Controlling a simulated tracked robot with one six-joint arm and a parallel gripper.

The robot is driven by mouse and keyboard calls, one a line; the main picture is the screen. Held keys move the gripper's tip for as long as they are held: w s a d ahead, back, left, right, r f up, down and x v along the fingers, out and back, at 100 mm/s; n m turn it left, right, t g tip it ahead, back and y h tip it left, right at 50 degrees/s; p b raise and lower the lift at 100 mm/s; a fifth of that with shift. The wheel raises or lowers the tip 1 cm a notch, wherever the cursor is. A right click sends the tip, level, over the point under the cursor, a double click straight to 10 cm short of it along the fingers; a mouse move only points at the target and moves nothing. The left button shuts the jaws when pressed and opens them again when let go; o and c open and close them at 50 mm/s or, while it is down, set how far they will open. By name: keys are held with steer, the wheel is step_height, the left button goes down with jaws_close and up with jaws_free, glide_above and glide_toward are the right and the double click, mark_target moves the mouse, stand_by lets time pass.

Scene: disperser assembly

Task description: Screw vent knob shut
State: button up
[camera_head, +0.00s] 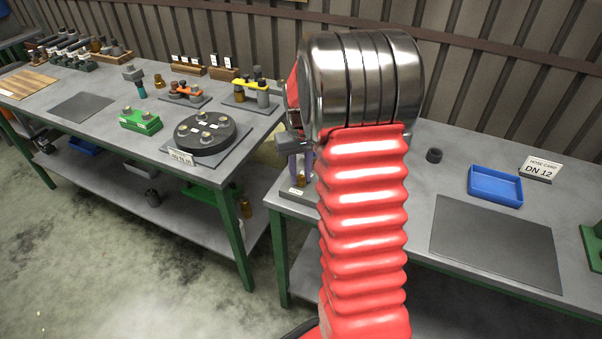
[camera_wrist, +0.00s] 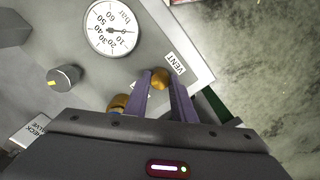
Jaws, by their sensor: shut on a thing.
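In the wrist view, a brass vent knob (camera_wrist: 160,78) sits between the purple fingers of my gripper (camera_wrist: 160,84), beside the label "VENT" (camera_wrist: 175,63). The fingers are shut on the knob. How far the knob is screwed in cannot be told. In the head view, my gripper (camera_head: 300,165) shows only in part behind my red arm, over a small grey stand (camera_head: 297,193) at the right bench's left end. The knob is not clear there.
In the wrist view, a round pressure gauge (camera_wrist: 112,28), a grey knob with a yellow mark (camera_wrist: 64,78) and another brass part (camera_wrist: 117,104) are near. In the head view, a blue tray (camera_head: 495,186), a dark cap (camera_head: 434,155) and a grey mat (camera_head: 497,240) lie on the right bench.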

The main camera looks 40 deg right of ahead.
mark_target(300, 177)
steer(key=shift+w+r+m, duration=0.15)
steer(key=shift+m, duration=0.45)
steer(key=o, duration=1.1)
steer(key=shift+c, duration=0.2)
step_height(300, 177, up, 14)
steer(key=shift+f, duration=0.25)
